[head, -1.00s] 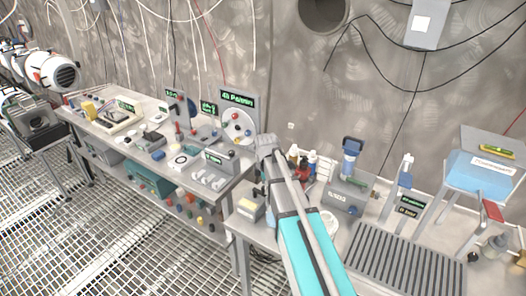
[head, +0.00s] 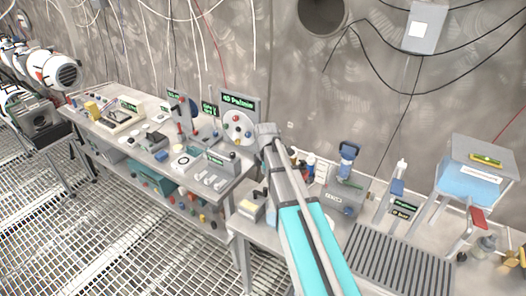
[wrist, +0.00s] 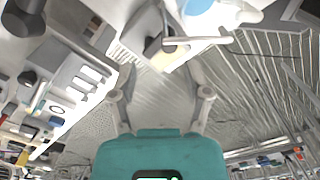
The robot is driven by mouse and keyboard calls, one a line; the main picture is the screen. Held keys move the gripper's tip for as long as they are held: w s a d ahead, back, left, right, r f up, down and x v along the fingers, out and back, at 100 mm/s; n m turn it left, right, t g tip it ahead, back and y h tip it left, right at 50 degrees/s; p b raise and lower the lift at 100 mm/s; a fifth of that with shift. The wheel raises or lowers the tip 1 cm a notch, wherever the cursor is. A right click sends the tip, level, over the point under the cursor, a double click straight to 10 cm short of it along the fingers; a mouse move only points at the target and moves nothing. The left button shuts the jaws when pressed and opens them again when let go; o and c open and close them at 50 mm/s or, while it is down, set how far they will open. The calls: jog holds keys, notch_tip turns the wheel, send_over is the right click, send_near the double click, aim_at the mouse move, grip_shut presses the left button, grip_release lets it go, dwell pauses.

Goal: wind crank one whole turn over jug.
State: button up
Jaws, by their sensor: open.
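My gripper (wrist: 162,92) shows in the wrist view with its two grey fingers spread apart and nothing between them. In the head view my arm reaches up over the bench and hides part of it; I cannot make out the gripper there. A blue-topped device on a grey box (head: 347,190) stands right of my arm. I cannot tell whether it carries the crank. A tank with a blue front (head: 468,180) stands on legs at the right, with a red handle (head: 478,218) below. I cannot identify the crank or the jug with certainty.
A long bench (head: 140,150) on the left holds several panels, including a round dial board (head: 238,127). A yellow-topped block (head: 250,211) sits near the front edge of the right bench. A slatted grey rack (head: 385,262) lies at the front right. Grated floor is free at left.

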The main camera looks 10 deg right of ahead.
aim_at(265, 188)
notch_tip(265, 188, up, 8)
jog(key=a+m+p, duration=0.1)
jog(key=m+p, duration=0.1)
jog(key=p, duration=0.5)
jog(key=shift+w+r+p, duration=0.25)
jog(key=shift+w+p, duration=0.1)
jog(key=shift+p, duration=0.05)
jog(key=shift+s+d+f+m+b, duration=0.15)
jog(key=shift+s+f+m+b, duration=0.55)
jog(key=shift+s+m, duration=0.15)
jog(key=shift+f, duration=0.1)
notch_tip(265, 188, down, 14)
jog(key=b, duration=1.3)
jog(key=shift+r+b, duration=0.2)
jog(key=shift+b, duration=0.15)
